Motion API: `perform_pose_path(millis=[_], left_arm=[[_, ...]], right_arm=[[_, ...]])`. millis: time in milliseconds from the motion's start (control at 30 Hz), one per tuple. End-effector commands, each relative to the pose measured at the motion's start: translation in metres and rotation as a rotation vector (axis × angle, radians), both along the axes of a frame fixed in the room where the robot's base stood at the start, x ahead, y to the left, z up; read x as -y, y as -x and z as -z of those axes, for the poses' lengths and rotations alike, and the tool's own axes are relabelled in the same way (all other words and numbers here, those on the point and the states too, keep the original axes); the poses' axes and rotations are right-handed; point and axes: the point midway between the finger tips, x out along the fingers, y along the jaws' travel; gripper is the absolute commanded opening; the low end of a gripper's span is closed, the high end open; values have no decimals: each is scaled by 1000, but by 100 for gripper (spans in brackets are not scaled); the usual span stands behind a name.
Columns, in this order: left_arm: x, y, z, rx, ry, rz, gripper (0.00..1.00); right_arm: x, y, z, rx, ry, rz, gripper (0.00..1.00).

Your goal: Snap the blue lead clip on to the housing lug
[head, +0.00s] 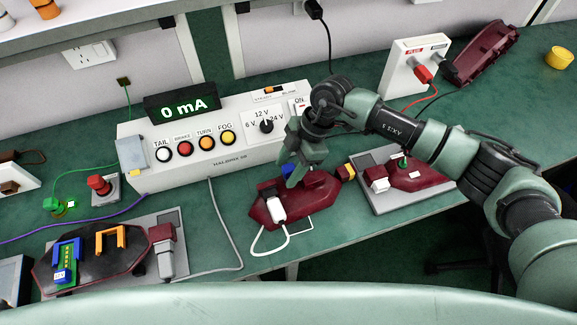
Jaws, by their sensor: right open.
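A dark red lamp housing (262,211) lies on the bench edge right of centre, with a white plug (277,207) and a white looped lead on it. A small blue piece (287,169) shows at the housing's back edge, partly hidden by my right gripper; I cannot tell if it is attached. My right gripper (296,180) points down just over the housing, open. The lug is not clearly visible. A blue bracket-like part (66,249) sits on another dark housing (100,270) at the lower left. My left gripper is out of view.
A white tester (200,172) with lamp buttons and a 0 mA display (182,104) stands behind. A second red housing (415,180) rests on a grey plate at right. A white supply box (405,72) stands at the back. A purple lead crosses the left bench.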

Motion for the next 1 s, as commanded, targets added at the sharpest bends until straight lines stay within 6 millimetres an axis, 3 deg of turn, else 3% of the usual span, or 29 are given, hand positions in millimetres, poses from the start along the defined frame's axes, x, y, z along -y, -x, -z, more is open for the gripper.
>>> perform_pose_path(millis=[167,600,1000], left_arm=[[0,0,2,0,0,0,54],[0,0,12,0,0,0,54],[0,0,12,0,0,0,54]], right_arm=[[2,-2,-7,2,-2,1,50],[27,-12,-65,1,-1,-1,50],[29,-13,-71,-1,0,0,50]])
